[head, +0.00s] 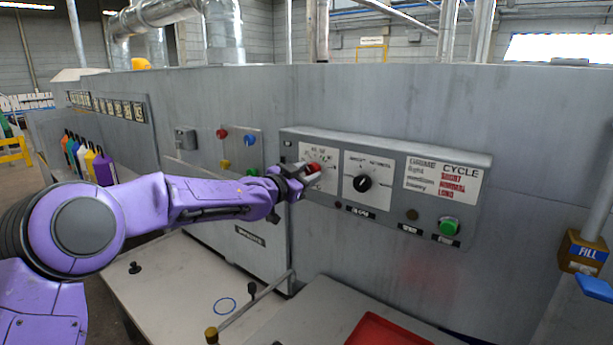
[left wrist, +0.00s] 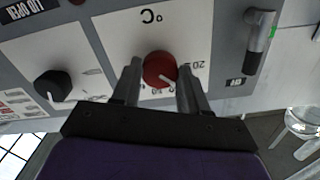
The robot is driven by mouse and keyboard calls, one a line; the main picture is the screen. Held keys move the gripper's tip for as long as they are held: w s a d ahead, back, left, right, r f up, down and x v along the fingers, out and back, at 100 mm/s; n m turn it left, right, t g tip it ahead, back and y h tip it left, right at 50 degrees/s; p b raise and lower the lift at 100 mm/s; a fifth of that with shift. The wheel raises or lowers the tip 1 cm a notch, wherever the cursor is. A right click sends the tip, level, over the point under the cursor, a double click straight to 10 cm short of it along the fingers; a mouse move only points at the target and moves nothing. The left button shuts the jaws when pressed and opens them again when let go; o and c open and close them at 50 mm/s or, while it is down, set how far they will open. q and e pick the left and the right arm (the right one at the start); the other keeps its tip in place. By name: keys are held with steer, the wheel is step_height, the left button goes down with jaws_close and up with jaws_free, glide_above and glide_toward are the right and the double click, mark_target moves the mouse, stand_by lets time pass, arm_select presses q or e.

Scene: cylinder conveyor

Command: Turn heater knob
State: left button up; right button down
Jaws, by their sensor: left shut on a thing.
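The heater knob is the red knob (left wrist: 160,69) on a white dial marked °C in the left wrist view. It also shows in the head view (head: 314,168), partly covered by my gripper. My left gripper (head: 300,182) reaches the control panel from the left, with its fingers on either side of the red knob. My right gripper is in neither view.
The grey control panel (head: 330,140) also carries a black knob (head: 362,183) just right of the red one and a green button (head: 449,227). A red tray (head: 385,331) lies below. A blue lever (head: 596,286) is at the far right.

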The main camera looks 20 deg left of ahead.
arm_select(q)
steer(key=m+b, duration=0.2)
steer(key=m, duration=0.2)
steer(key=shift+f, duration=0.1)
steer(key=m+b, duration=0.2)
steer(key=m, duration=0.2)
steer(key=m+b, duration=0.2)
steer(key=m, duration=0.2)
steer(key=shift+b, duration=0.35)
steer(key=shift+m+b, duration=0.85)
steer(key=shift+m, duration=0.65)
steer(key=o, duration=1.1)
steer(key=shift+c, duration=0.2)
